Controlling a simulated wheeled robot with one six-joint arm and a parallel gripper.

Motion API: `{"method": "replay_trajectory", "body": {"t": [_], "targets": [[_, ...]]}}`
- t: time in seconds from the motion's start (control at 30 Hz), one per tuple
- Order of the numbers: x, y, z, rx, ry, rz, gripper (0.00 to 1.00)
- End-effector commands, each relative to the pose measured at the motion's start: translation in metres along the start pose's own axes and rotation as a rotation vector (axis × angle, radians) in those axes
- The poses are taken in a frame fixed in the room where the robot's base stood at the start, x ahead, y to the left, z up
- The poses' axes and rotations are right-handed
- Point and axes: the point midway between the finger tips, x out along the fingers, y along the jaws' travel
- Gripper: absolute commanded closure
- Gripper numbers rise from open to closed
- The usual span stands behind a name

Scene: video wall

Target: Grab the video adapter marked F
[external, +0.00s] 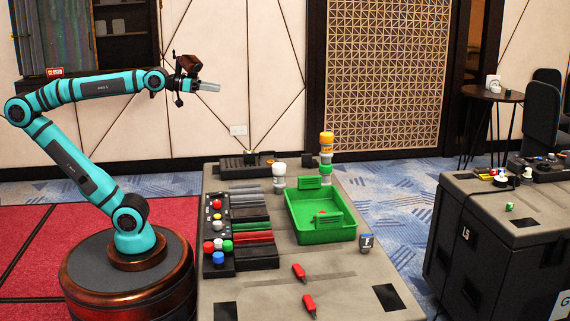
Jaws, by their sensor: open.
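A small grey-blue block with a white F-like mark (366,243), seemingly the video adapter, stands on the grey case top (350,290) just right of the green tray's near corner. The mark is too small to read surely. My gripper (212,87) is raised high above the left rear of the case, pointing right, far from the block. It is open, and nothing shows in it.
A green tray (328,237) stands mid-case. Left of it is a control panel with colored knobs (217,228). Two red connectors (299,271) lie in front. Stacked orange, white and green cylinders (326,146) stand behind. A second case (490,230) stands right.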

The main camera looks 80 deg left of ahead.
Motion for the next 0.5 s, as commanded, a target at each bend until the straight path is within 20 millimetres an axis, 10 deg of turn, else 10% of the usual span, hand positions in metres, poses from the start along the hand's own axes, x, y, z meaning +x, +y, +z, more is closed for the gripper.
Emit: {"method": "replay_trajectory", "body": {"t": [0.5], "targets": [[0.127, 0.058, -0.05, -0.056, -0.298, 0.077, 0.53]]}}
